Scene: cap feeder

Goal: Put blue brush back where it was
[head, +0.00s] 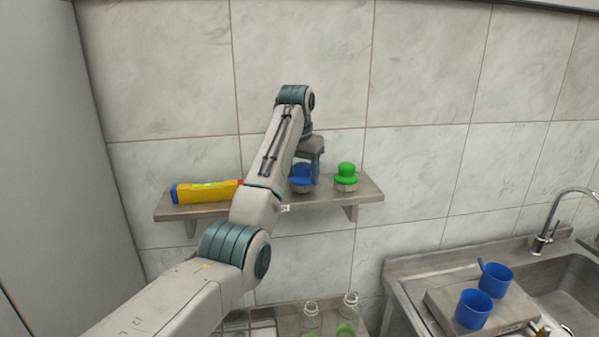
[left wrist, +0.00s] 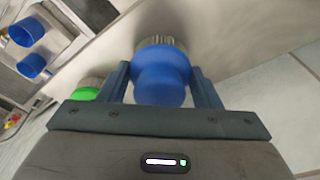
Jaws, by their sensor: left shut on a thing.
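The blue brush (head: 302,172) is upright, bristles down, at the wall shelf (head: 370,193), just left of the green brush (head: 346,172). I cannot tell whether its bristles touch the shelf. My left gripper (head: 311,170) reaches it from above and is shut on its blue handle. In the left wrist view the blue brush (left wrist: 162,75) sits between the two fingers of the left gripper (left wrist: 163,88), with its pale bristles beyond. The green brush (left wrist: 87,94) is partly hidden behind a finger there. My right gripper is not in view.
Clear bottles (head: 311,320) stand below the shelf. Blue cups (head: 474,309) stand by the sink (head: 570,290) at the right. A tiled wall is close behind the shelf.

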